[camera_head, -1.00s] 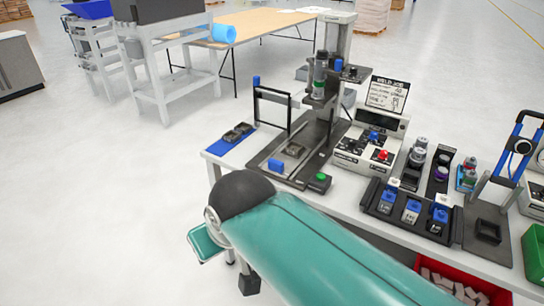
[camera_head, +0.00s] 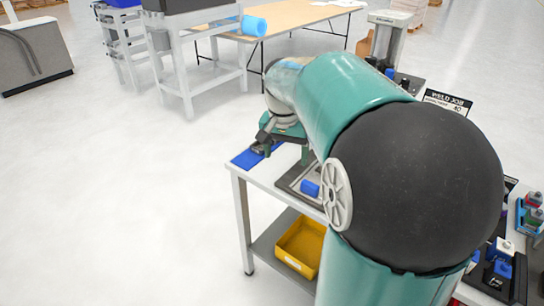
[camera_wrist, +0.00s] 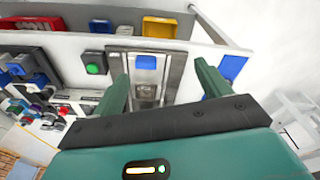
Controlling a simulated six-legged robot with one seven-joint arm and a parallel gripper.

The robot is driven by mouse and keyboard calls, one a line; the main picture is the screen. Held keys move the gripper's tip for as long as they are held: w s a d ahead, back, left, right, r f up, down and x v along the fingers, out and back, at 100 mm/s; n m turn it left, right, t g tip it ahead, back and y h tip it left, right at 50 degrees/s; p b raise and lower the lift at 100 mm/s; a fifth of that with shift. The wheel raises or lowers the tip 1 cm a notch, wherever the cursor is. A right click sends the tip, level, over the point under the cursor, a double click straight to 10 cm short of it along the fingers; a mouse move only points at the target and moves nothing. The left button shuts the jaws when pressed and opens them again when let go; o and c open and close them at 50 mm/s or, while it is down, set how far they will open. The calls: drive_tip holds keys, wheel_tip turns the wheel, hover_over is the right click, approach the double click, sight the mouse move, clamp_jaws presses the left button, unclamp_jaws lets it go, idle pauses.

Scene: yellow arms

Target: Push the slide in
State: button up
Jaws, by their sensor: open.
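The slide is a metal plate on rails with a blue block (camera_wrist: 146,62) at its end; in the wrist view its bare plate (camera_wrist: 145,92) shows between my fingers. In the head view the blue block (camera_head: 310,188) shows near the table's front edge, and my arm hides most of the fixture. My gripper (camera_wrist: 162,74) is open and empty, its two green fingers spread to either side of the slide in the picture. In the head view my gripper (camera_head: 268,138) hangs near the blue mat. I cannot tell its height or any contact.
A blue mat (camera_head: 246,158) lies at the table's left corner. A green button (camera_wrist: 94,68) on a black box sits beside the slide. A yellow bin (camera_head: 300,247) is on the lower shelf. Small parts and fixtures crowd the table's other side. Left of the table is open floor.

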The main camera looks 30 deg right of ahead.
drive_tip(key=d+f+m+y, duration=0.1)
drive_tip(key=d+f+m, duration=0.3)
drive_tip(key=d, duration=0.6)
drive_tip(key=shift+g, duration=0.4)
drive_tip(key=f, duration=1.3)
drive_tip(key=shift+w+d+f, duration=0.25)
drive_tip(key=shift+w, duration=0.15)
drive_tip(key=shift+d, duration=0.1)
drive_tip(key=c, duration=1.4)
